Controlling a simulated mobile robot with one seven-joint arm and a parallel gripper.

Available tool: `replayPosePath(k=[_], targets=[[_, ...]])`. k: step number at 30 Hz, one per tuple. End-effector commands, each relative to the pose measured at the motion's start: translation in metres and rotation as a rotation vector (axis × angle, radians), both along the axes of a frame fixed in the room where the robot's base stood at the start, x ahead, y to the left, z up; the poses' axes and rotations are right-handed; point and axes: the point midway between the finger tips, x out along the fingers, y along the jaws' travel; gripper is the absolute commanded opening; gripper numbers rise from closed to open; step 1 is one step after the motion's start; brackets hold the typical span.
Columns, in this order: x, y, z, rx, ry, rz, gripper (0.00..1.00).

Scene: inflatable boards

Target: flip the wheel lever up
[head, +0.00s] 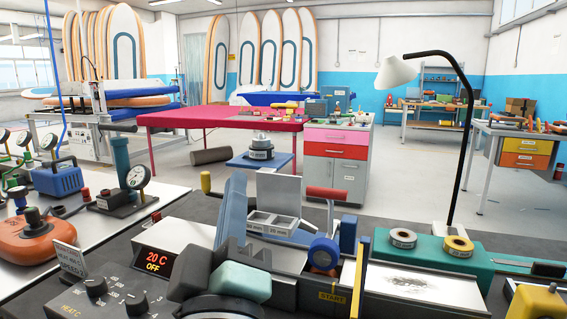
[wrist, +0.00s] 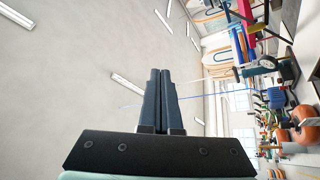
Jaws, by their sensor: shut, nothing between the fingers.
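The wheel lever shows in the head view as a red cross handle (head: 327,193) on an upright arm. It stands above a blue wheel (head: 324,252) on the bench machine. My gripper (head: 236,180) is left of the lever and apart from it, its fingers pointing upward. In the wrist view my gripper (wrist: 160,73) is shut, its dark fingers together with nothing between them. The wrist view faces the ceiling and does not show the lever. The lower part of the lever's mount is partly hidden by the machine.
A heater box (head: 165,262) reading 20 C OFF and a dark knob panel (head: 118,300) are at the left. Tape rolls (head: 403,238) lie on a green unit at the right. A black lamp post (head: 465,150) rises behind it. Open air surrounds the fingers.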

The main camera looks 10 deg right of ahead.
Motion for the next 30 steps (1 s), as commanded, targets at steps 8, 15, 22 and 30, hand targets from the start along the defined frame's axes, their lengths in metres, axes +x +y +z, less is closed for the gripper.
replayPosePath(k=[8,15,22,30], targets=[[0.025,-0.024,-0.015,-0.488,0.336,-0.269,0.0],[0.029,-0.043,-0.038,-0.947,0.636,-0.416,0.0],[0.019,-0.059,-0.059,-1.408,0.913,-0.474,0.0],[0.002,-0.07,-0.077,-1.809,1.123,-0.456,0.0]])
